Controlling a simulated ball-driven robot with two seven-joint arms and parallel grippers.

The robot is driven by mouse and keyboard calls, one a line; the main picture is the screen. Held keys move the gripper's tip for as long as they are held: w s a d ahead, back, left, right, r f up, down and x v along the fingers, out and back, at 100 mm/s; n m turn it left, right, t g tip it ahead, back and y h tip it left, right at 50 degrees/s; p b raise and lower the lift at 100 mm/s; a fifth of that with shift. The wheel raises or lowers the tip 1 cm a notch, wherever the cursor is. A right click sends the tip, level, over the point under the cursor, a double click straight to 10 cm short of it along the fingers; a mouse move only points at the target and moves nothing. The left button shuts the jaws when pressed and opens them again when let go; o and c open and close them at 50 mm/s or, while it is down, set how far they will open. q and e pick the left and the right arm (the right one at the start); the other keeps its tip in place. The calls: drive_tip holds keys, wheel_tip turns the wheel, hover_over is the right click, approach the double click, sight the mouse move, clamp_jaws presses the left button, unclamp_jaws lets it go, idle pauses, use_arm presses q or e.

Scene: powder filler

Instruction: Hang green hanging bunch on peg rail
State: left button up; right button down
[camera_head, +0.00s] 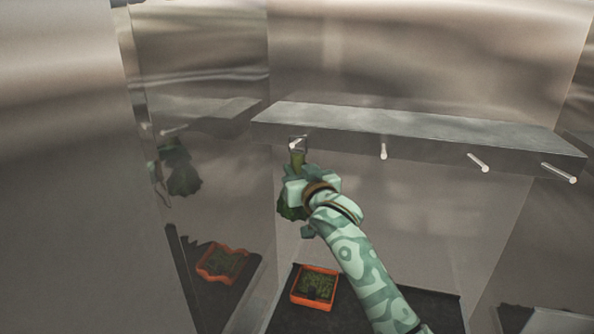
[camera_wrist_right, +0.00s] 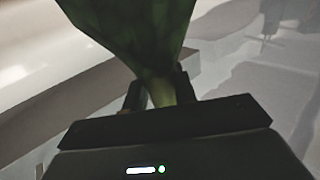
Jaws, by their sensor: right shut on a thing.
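My right gripper (camera_head: 298,174) is shut on the green hanging bunch (camera_head: 291,208), up at the left end of the peg rail (camera_head: 420,135). The bunch's dark leaves hang below and behind the gripper, and its paler stem end rises above it, close to the leftmost peg (camera_head: 295,144). Whether the bunch touches that peg cannot be told. In the right wrist view the bunch (camera_wrist_right: 135,30) fans out from its narrow neck between the fingers (camera_wrist_right: 160,92). The other pegs show no bunch on them. My left gripper is out of view.
An orange crate (camera_head: 314,303) with green contents stands below on a dark mat (camera_head: 440,308). The shiny left wall (camera_head: 205,130) close beside the gripper mirrors the bunch and crate. The space below the rail's right side is clear.

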drive_tip(key=shift+a, duration=0.1)
drive_tip(key=c, duration=1)
unclamp_jaws()
drive_tip(key=shift+s+a+r, duration=0.1)
drive_tip(key=shift+c, duration=0.2)
